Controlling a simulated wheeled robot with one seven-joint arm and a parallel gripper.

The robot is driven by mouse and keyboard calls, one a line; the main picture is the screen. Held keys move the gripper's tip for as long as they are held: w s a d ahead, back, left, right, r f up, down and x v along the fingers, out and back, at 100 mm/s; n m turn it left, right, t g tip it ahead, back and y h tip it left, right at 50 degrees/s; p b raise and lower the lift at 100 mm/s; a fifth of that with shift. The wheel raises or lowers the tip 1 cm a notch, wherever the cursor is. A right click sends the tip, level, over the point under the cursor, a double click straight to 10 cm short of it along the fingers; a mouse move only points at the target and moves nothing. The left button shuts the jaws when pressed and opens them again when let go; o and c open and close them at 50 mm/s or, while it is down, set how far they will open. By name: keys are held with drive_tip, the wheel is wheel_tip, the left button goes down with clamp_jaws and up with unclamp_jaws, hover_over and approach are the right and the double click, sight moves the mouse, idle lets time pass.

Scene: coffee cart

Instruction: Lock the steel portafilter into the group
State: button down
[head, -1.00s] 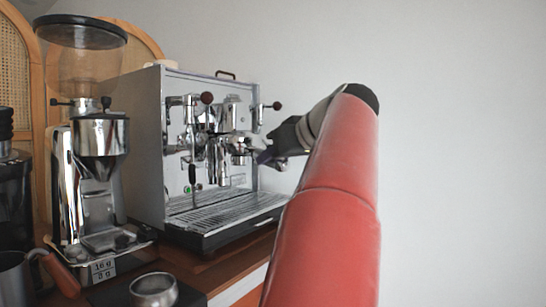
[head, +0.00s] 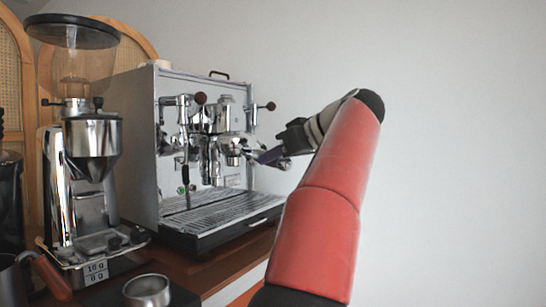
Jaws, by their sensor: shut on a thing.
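The espresso machine (head: 205,95) stands on the wooden counter at the middle left of the head view. Its group (head: 229,118) is on the front, above the drip tray. My gripper (head: 272,154) reaches in from the right, in front of the machine, and is shut on the portafilter (head: 236,149). The portafilter's bright steel head is just under the group. Its handle is largely hidden by my gripper. At this size I cannot tell whether the portafilter is seated in the group or only close beneath it.
A chrome grinder (head: 92,150) with a clear hopper stands left of the machine. A steel cup (head: 147,290) sits at the front on a dark mat, and a wood-handled pitcher (head: 12,280) is at the lower left. The drip tray (head: 222,208) is bare. The right side is open wall.

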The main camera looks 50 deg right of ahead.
drive_tip(key=shift+s+d+r, duration=0.1)
idle(0.3)
drive_tip(key=shift+d, duration=0.1)
drive_tip(key=shift+d+n+y, duration=0.4)
drive_tip(key=shift+n+y, duration=0.1)
drive_tip(key=shift+y, duration=0.1)
drive_tip(key=shift+d+n+y, duration=0.2)
drive_tip(key=shift+n+y, duration=0.1)
drive_tip(key=shift+n, duration=0.1)
drive_tip(key=c, duration=1.3)
unclamp_jaws()
drive_tip(key=shift+o, duration=1.3)
